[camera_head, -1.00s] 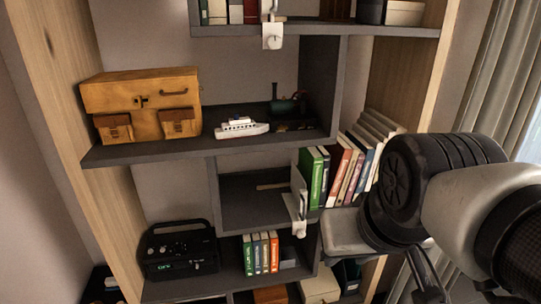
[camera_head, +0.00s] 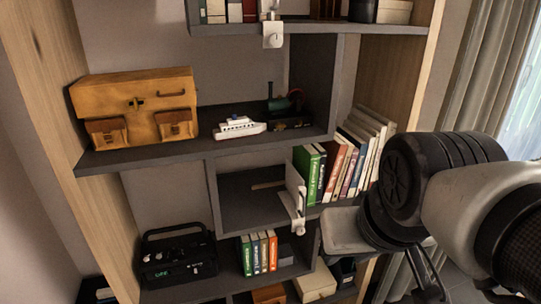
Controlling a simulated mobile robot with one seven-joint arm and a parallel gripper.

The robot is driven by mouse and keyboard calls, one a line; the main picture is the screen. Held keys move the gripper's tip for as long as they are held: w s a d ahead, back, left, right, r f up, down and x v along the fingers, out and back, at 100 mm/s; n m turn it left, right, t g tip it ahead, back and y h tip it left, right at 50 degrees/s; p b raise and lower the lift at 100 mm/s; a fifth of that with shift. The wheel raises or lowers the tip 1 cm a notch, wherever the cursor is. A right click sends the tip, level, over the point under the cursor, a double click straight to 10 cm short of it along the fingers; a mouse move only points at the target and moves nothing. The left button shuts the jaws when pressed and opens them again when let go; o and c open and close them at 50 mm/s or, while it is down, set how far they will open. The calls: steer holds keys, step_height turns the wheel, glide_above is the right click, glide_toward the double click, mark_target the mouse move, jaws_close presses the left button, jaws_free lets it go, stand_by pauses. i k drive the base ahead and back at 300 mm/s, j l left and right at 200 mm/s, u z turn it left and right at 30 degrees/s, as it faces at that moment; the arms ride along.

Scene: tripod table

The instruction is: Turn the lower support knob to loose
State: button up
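The lower support (camera_head: 294,199) is a thin pale upright plate at the left end of a row of books, on the right part of the middle shelf. Its small white knob (camera_head: 298,226) sits at the shelf's front edge; its exact turn is too small to read. A similar upper support (camera_head: 272,36) hangs at the front edge of the top shelf, with a pale knob on its face. My arm shows at the right, in front of the shelves, to the right of the lower knob and apart from it. No gripper fingers can be made out.
Books (camera_head: 345,165) lean right of the lower support. A yellow case (camera_head: 135,105), a toy ship (camera_head: 239,127) and a small engine model (camera_head: 290,108) stand on the shelf above. A black radio (camera_head: 178,262) and more books (camera_head: 258,253) are below. A curtain (camera_head: 485,75) hangs at right.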

mark_target(300, 231)
steer(key=l+u, duration=0.5)
steer(key=l, duration=0.25)
steer(key=l+u, duration=0.6)
steer(key=u, duration=0.15)
steer(key=k+l+u, duration=0.1)
steer(key=l+u, duration=0.25)
